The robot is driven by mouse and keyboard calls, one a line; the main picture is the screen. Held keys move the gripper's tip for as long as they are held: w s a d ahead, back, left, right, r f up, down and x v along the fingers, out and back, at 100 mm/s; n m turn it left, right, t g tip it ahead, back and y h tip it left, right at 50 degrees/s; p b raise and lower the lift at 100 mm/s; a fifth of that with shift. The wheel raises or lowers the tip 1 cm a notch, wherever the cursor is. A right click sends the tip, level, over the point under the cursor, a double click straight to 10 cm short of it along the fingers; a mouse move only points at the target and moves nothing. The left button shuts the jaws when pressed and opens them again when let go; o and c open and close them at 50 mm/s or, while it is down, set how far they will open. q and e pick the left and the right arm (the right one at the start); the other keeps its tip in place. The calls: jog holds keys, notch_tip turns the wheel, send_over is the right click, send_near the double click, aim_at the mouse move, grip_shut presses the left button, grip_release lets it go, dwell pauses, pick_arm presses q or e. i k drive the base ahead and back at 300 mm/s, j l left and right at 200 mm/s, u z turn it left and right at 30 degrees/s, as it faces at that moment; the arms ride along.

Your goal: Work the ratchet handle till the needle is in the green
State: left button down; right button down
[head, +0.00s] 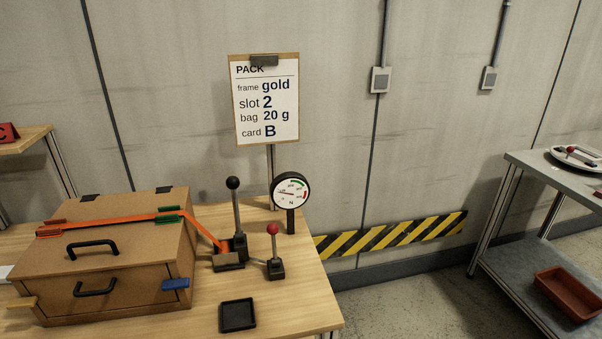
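The ratchet handle (236,212) is a grey lever with a black ball knob, standing nearly upright on a dark base on the wooden table. An orange strap (110,222) runs from the ratchet across the top of a brown case (125,251). A round gauge (291,190) stands on a post behind the ratchet. Its green band is at the upper right and a red band is at the right. The small needle appears to point left, outside the green. A shorter lever with a red knob (272,229) stands to the right of the ratchet. Neither gripper is in view.
A small black tray (238,315) lies near the table's front edge. A sign (265,100) stands behind the table. A grey metal shelf table (530,175) with a reddish bin (568,293) stands at the right. Open floor separates the two tables.

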aim_at(232, 182)
jog(key=i+l, duration=0.15)
jog(key=l, duration=0.2)
jog(key=i+l, duration=0.15)
jog(key=l, duration=0.25)
jog(key=i+l, duration=0.15)
jog(key=l, duration=0.2)
jog(key=i+l+u, duration=0.1)
jog(key=l, duration=0.3)
